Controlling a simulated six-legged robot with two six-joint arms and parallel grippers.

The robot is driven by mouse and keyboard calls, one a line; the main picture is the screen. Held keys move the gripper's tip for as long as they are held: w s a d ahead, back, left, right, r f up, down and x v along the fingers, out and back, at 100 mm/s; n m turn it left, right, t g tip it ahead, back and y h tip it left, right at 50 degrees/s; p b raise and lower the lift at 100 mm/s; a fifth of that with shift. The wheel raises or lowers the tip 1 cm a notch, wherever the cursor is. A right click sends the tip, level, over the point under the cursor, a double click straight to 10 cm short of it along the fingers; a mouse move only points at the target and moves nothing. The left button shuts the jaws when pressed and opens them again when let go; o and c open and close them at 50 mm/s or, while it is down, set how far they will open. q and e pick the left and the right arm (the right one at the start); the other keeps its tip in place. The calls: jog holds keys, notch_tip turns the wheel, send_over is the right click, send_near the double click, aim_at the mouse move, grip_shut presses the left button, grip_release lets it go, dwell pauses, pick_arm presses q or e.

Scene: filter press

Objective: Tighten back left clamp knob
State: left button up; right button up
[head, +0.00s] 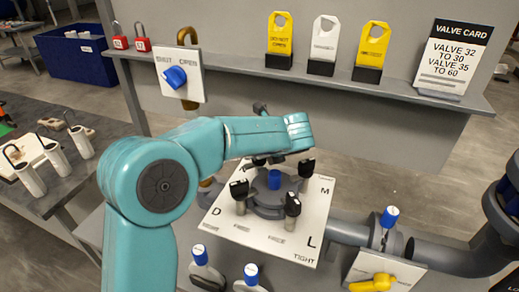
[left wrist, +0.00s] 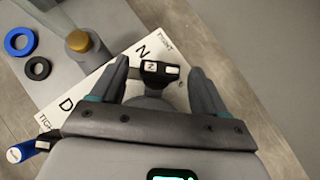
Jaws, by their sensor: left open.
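The filter press plate (head: 230,228) is white, with D, L and M visible at its corners. Black clamp knobs stand on it: front left (head: 239,190), front right (head: 292,205) and back right (head: 306,168). My left arm crosses above and largely hides the back left knob in the head view. In the left wrist view, a black clamp knob (left wrist: 160,68) with a white marking sits beside the letter N. My left gripper (left wrist: 159,72) is open, with a finger on either side of that knob and gaps showing. My right gripper is not in view.
A blue knob (head: 275,180) tops the press centre. A pipe with a yellow valve handle (head: 374,283) runs right. A shelf with yellow and white tags and a valve card (head: 452,57) stands behind. Blue (left wrist: 20,40) and black rings (left wrist: 37,68) lie near the plate.

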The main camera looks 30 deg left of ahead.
pick_arm(q)
jog(key=shift+x, duration=0.95)
jog(key=c, duration=1)
jog(key=shift+o, duration=0.2)
